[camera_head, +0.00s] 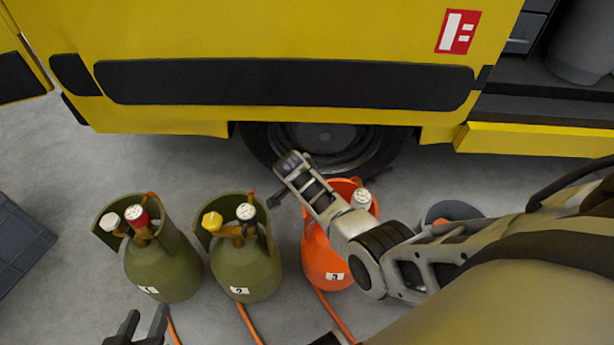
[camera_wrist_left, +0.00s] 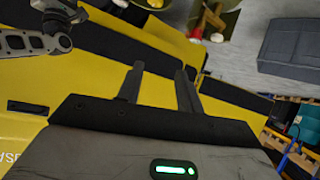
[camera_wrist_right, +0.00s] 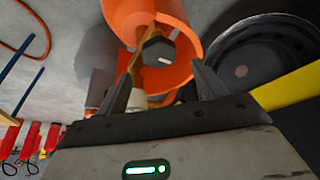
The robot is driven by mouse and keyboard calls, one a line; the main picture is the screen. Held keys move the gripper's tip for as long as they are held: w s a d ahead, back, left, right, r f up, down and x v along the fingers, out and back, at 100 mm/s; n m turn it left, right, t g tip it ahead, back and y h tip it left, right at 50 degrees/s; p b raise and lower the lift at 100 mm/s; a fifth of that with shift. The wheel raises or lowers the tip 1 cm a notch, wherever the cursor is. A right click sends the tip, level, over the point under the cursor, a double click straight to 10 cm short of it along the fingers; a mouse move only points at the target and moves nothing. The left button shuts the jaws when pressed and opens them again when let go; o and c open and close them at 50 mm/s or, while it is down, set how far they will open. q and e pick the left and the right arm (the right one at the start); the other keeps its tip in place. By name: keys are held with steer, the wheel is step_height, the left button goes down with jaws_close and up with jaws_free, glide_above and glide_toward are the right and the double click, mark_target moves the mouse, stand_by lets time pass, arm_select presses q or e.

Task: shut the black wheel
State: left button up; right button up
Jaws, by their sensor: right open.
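The black wheel (camera_wrist_right: 158,52) is a dark six-sided knob on the valve of the orange cylinder (camera_wrist_right: 185,20), inside its collar. In the head view the orange cylinder (camera_head: 322,255), marked 3, stands upright, and my right arm hides its black wheel. My right gripper (camera_wrist_right: 160,68) is open, with the wheel seen beyond and between its fingertips; I cannot tell if they touch. Nothing is held between its fingers. My left gripper (camera_head: 146,314) is open and empty at the lower left, in front of the green cylinders. Its spread fingers (camera_wrist_left: 160,69) also show in the left wrist view.
Two green cylinders, 1 (camera_head: 165,265) and 2 (camera_head: 247,265), stand left of the orange one, with a white and a yellow knob. Orange hoses (camera_head: 335,315) run forward. A yellow vehicle (camera_head: 270,40) stands close behind. A dark crate (camera_head: 20,240) is at the left.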

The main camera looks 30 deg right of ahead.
steer(key=p+v, duration=0.2)
steer(key=v, duration=0.9)
steer(key=shift+p, duration=0.4)
